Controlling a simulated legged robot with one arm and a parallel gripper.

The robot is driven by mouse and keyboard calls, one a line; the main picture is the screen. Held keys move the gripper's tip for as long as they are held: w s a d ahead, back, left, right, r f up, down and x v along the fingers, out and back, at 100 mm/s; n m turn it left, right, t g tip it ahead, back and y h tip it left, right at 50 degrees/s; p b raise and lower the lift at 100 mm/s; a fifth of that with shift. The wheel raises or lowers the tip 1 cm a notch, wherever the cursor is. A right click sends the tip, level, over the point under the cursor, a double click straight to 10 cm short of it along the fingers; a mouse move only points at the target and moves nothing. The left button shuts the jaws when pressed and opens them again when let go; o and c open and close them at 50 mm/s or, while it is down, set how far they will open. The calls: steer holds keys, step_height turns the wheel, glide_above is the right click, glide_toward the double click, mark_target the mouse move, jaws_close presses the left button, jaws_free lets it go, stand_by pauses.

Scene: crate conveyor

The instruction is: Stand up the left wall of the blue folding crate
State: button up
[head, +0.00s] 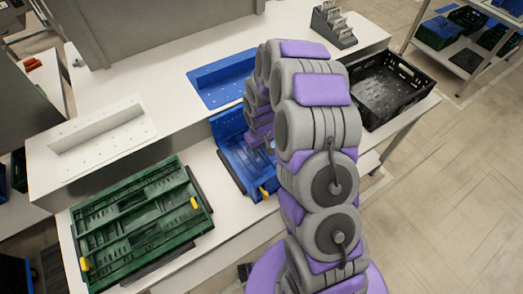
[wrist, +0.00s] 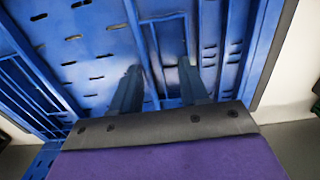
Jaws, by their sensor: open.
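The blue folding crate (head: 236,158) lies on the white bench in the middle of the head view, with a yellow latch (head: 263,192) at its near end. A panel at its far end (head: 228,124) looks raised; my arm hides the crate's right part. In the wrist view, blue slotted and ribbed crate panels (wrist: 85,60) fill most of the picture. My gripper (wrist: 158,68) is open there, its two dark fingers apart over the blue panels, with nothing seen between them. I cannot tell whether the fingertips touch a panel. In the head view my arm hides the gripper.
A folded green crate (head: 140,215) with yellow latches lies to the left. A black crate (head: 385,92) stands at the right. A blue angled bracket plate (head: 222,80) and a white one (head: 98,138) sit on the raised ledge behind.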

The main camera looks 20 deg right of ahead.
steer(key=shift+f, duration=0.3)
steer(key=shift+d, duration=0.9)
steer(key=shift+c, duration=1.2)
steer(key=shift+a, duration=0.6)
steer(key=c, duration=0.5)
steer(key=shift+c, duration=0.5)
steer(key=shift+d, duration=0.25)
jaws_close()
